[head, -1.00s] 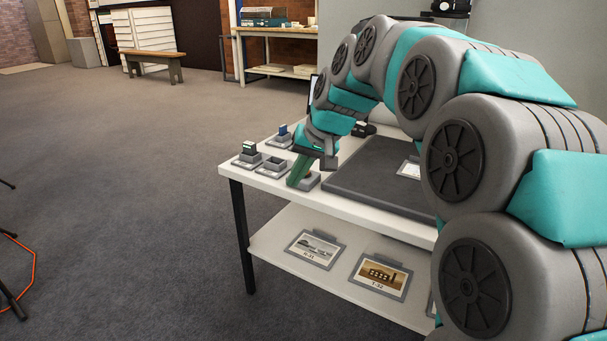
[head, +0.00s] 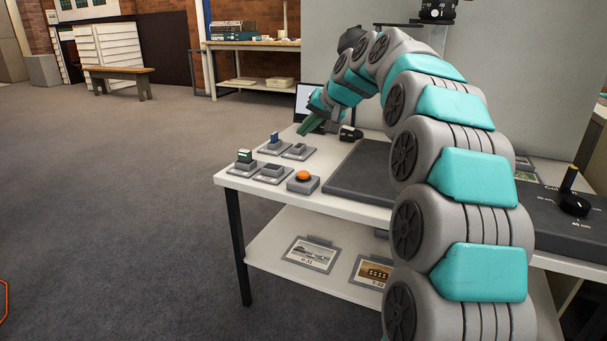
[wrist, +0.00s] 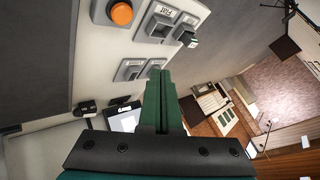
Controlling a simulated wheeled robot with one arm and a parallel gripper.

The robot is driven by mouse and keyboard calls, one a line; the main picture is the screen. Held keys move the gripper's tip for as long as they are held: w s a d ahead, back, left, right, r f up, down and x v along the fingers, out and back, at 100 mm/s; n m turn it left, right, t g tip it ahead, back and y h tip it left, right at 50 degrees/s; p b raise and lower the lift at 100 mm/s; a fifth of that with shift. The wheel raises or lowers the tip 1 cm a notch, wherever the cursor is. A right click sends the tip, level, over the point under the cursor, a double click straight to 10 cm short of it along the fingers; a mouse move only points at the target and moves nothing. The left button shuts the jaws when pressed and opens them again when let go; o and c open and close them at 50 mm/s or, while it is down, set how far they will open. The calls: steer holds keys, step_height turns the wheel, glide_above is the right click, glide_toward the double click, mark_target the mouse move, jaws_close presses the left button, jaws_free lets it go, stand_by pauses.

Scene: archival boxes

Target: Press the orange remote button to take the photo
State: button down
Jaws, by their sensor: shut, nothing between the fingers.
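The orange remote button (head: 303,176) sits on a small grey base at the front left part of the white table. It also shows in the wrist view (wrist: 122,13), near the top. My gripper (head: 307,127) is farther back over the table, raised and apart from the button. Its green fingers (wrist: 160,100) are together with nothing between them. In the head view the button is fully uncovered.
A dark grey board (head: 350,180) lies right of the button. A screen (head: 306,102) stands behind. Framed pictures (head: 311,254) lie on the lower shelf.

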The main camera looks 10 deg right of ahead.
steer(key=b, duration=0.5)
glide_above(306, 175)
step_height(306, 175, down, 8)
steer(key=shift+a+r, duration=0.1)
steer(key=shift+r, duration=0.05)
steer(key=shift+w+f, duration=0.1)
steer(key=shift+f, duration=0.45)
steer(key=shift+f, duration=0.1)
stand_by(1.4)
steer(key=shift+f+b, duration=0.3)
steer(key=shift+b, duration=0.05)
steer(key=shift+f, duration=0.6)
stand_by(0.6)
steer(key=shift+r, duration=0.1)
steer(key=shift+r+p, duration=0.45)
steer(key=shift+r, duration=0.45)
